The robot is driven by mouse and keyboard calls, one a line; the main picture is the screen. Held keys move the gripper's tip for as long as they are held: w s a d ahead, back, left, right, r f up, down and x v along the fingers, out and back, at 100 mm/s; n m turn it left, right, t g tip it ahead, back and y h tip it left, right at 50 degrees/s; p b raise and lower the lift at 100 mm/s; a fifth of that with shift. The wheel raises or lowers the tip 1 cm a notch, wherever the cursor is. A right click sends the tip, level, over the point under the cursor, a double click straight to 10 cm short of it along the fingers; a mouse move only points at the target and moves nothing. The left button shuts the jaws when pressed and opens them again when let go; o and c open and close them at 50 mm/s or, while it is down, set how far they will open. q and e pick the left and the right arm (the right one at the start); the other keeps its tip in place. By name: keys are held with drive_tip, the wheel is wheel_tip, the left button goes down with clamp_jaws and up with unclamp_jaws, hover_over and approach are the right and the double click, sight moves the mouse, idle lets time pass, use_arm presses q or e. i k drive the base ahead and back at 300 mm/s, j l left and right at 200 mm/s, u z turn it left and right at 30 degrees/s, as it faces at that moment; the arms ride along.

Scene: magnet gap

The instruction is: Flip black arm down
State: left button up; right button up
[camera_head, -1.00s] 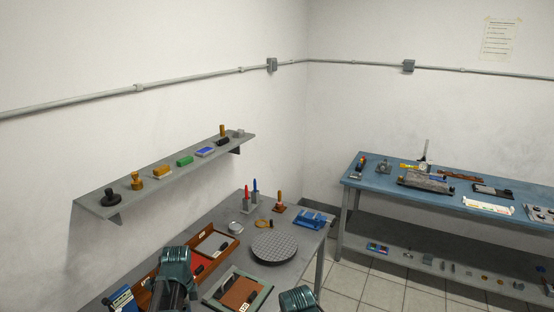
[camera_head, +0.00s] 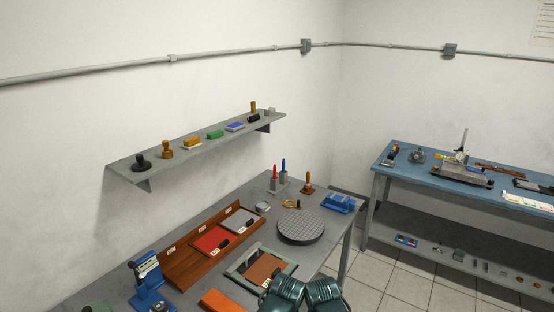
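On the near grey table, small black pieces lie on a red panel (camera_head: 207,241) in a wooden tray (camera_head: 178,272) and on a brown panel (camera_head: 258,270) in a green-grey frame (camera_head: 234,273). A blue device (camera_head: 150,292) with a dark part and white label stands at the tray's left end. I cannot tell which of these dark parts is the black arm. Two teal parts of my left arm (camera_head: 285,291) and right arm (camera_head: 325,295) show side by side at the bottom, just right of the framed panel. Their fingertips cannot be made out.
An orange block (camera_head: 222,302) lies before the frame. A round grey plate (camera_head: 301,227), red and blue upright pieces and a blue fixture (camera_head: 339,204) stand farther back. A wall shelf (camera_head: 195,150) holds stamps and blocks. A blue bench (camera_head: 420,179) with tools stands right.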

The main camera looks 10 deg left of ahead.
sight(130, 264)
drive_tip(key=k+u, duration=0.15)
drive_tip(key=u, duration=0.45)
drive_tip(key=i+u, duration=0.15)
drive_tip(key=u, duration=0.6)
